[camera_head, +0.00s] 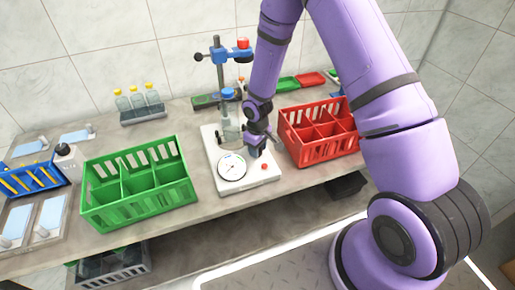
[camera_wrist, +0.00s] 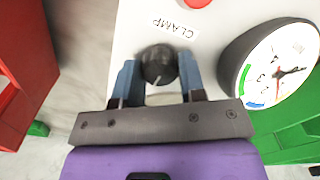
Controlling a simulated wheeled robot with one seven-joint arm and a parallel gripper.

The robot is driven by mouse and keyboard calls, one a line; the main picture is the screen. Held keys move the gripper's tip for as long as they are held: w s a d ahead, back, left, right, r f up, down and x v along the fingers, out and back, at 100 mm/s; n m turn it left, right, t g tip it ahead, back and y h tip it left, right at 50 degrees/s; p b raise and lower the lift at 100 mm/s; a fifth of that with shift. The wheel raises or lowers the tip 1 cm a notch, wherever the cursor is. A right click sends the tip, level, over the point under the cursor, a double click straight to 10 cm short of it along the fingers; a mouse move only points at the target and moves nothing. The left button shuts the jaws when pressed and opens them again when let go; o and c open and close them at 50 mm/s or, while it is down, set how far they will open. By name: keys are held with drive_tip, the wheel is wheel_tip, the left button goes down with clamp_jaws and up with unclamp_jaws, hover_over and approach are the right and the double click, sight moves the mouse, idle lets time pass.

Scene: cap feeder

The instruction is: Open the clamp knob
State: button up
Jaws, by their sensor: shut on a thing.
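The clamp knob (camera_wrist: 158,66) is a dark round knob with a light pointer line, on the white panel below the printed word CLAMP. My gripper (camera_wrist: 160,80) has its two blue-grey fingers on either side of the knob, shut on it. The pointer line slants slightly, toward the lower left in the wrist view. In the head view my gripper (camera_head: 256,150) is at the right part of the white base (camera_head: 212,160) of the feeder, and it hides the knob there.
A round dial gauge (camera_head: 232,167) sits left of my gripper, and a red button (camera_head: 264,167) is close by. A red crate (camera_head: 318,150) stands right of the base, and a green crate (camera_head: 138,205) stands left. A stand with blue clamps (camera_head: 220,57) rises behind.

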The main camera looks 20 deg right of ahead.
drive_tip(key=shift+n, duration=0.3)
drive_tip(key=o, duration=0.9)
wheel_tip(320, 180, up, 11)
drive_tip(key=shift+f, duration=0.1)
idle(0.5)
